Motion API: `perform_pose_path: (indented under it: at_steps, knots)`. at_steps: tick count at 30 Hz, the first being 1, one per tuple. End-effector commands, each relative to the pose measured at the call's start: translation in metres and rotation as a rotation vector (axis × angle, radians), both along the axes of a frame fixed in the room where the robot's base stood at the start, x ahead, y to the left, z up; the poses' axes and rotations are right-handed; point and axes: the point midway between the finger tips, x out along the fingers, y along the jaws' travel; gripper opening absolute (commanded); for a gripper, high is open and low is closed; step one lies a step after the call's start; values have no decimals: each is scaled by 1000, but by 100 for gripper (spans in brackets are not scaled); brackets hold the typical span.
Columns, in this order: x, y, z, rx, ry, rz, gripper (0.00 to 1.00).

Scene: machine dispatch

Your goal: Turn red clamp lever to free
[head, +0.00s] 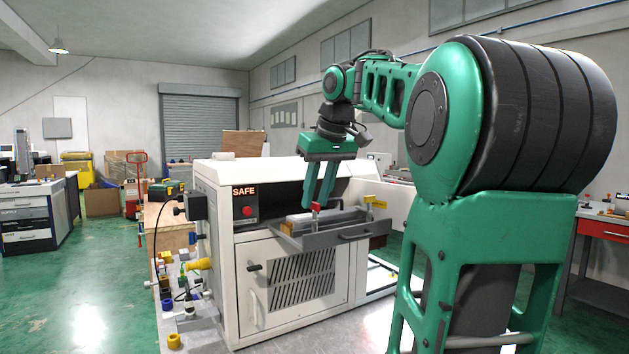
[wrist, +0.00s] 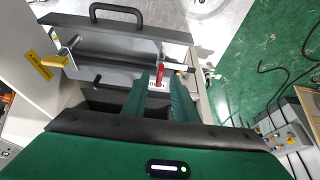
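The red clamp lever (head: 316,207) stands upright at the machine's drawer, at the tips of my gripper. In the wrist view the red lever (wrist: 160,74) appears between the two green fingers, with gaps to both, above a small white label. My gripper (head: 319,204) points down over the drawer. In the wrist view my gripper (wrist: 159,80) is open, its fingers apart and holding nothing. The lever's base is partly hidden by the fingers in the wrist view; I cannot tell exactly how deep the lever sits between the tips.
The grey drawer (head: 345,234) is pulled out from the white machine (head: 252,295), with a handle on its front. A red button (head: 247,211) sits below a SAFE display (head: 244,191).

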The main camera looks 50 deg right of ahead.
Motion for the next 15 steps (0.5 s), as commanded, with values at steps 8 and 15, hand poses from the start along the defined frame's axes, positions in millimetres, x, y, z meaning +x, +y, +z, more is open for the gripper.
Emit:
perform_pose_path:
  at_steps: [8,15]
  knots:
    - [-8,3,24,-2,-1,4,26]
    - [-14,5,38,-1,0,4,26]
